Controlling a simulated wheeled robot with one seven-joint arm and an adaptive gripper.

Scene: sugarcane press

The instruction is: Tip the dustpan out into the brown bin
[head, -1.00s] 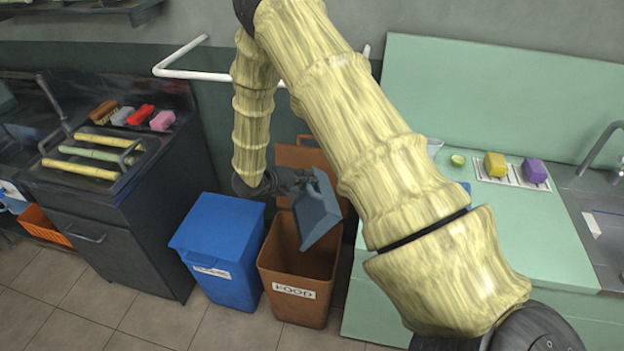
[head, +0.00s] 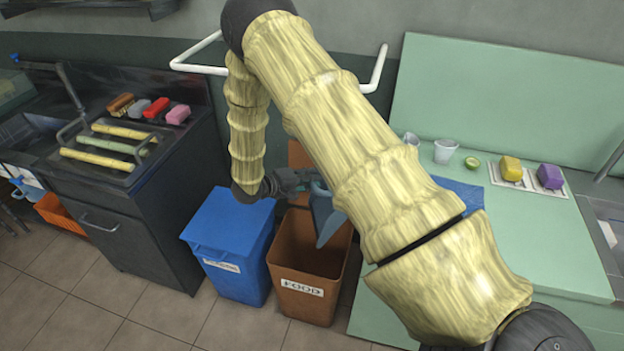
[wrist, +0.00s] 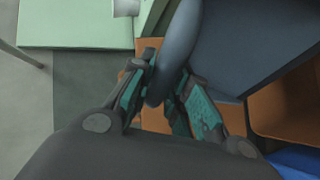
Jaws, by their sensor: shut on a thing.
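The brown bin (head: 307,305), labelled FOOD, stands open on the floor with its lid (head: 299,155) raised behind it. The blue-grey dustpan (head: 325,219) hangs steeply tilted over the bin's opening, partly hidden by my arm. My gripper (head: 305,181) is shut on the dustpan's handle, above the bin. In the wrist view my gripper's fingers (wrist: 168,98) close around the handle, and the dustpan (wrist: 245,45) fills the upper right. The brown bin (wrist: 285,105) shows below it there. I cannot see any contents in the pan.
A blue bin (head: 230,245) with its lid down stands left of the brown one. A dark sink unit (head: 140,225) is further left. A green counter (head: 540,235) with cups, a lime and sponges is at the right. A white rail (head: 372,70) runs along the wall behind my arm.

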